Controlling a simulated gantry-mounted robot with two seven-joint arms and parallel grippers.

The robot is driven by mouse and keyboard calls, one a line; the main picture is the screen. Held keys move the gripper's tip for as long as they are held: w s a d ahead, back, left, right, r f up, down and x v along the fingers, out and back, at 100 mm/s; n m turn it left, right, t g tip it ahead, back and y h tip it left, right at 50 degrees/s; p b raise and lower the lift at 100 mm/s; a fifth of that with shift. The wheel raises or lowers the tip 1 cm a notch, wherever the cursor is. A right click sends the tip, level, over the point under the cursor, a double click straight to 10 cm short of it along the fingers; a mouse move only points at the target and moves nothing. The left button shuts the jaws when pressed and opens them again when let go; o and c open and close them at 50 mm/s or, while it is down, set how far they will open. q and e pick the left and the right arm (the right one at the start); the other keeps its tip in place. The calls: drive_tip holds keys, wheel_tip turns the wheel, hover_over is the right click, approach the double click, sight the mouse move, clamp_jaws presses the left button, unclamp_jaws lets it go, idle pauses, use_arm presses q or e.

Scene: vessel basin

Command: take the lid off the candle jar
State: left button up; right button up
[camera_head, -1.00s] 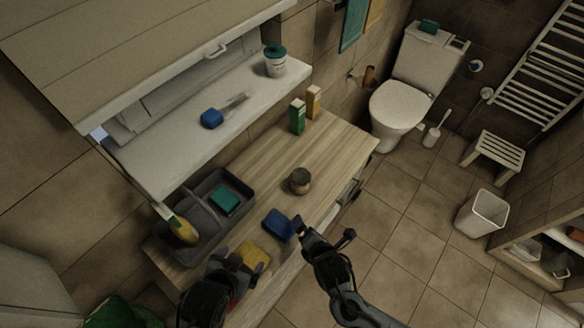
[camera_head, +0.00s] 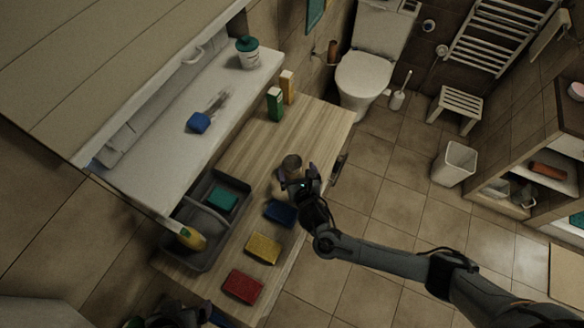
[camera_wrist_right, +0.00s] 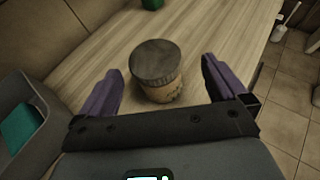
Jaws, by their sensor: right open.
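The candle jar (camera_wrist_right: 160,92) stands upright on the wooden counter, with its dark round lid (camera_wrist_right: 154,60) on top. In the head view the lid (camera_head: 292,161) shows just beyond my right gripper (camera_head: 297,178), which partly hides the jar. In the right wrist view the purple fingers of my right gripper (camera_wrist_right: 161,84) are open, one on each side of the jar, with gaps to it. My left gripper (camera_head: 185,316) is only partly in view at the bottom edge of the head view; its fingers cannot be made out clearly.
Blue (camera_head: 280,212), yellow (camera_head: 263,248) and red (camera_head: 243,285) sponges lie along the counter's front. A grey caddy (camera_head: 237,183) with a green sponge stands left of the jar. Green (camera_head: 274,104) and orange (camera_head: 287,86) cartons stand behind. The counter between jar and cartons (camera_head: 290,130) is clear.

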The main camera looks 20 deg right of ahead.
sight(292, 161)
drive_tip(key=shift+a+x, duration=0.15)
drive_tip(key=shift+x, duration=1.15)
drive_tip(key=shift+a+x, duration=0.15)
drive_tip(key=shift+x, duration=1.1)
drive_tip(key=c, duration=1.1)
drive_tip(key=shift+c, duration=0.2)
drive_tip(key=shift+r, duration=0.15)
drive_tip(key=shift+r, duration=0.45)
drive_tip(key=r, duration=0.1)
drive_tip(key=d+r, duration=0.1)
drive_tip(key=r, duration=0.1)
drive_tip(key=shift+w+r, duration=0.1)
drive_tip(key=shift+r, duration=0.15)
drive_tip(key=d+r+b, duration=0.1)
drive_tip(key=d+r, duration=0.5)
drive_tip(key=d, duration=0.4)
drive_tip(key=shift+d+r, duration=0.2)
drive_tip(key=shift+d, duration=0.15)
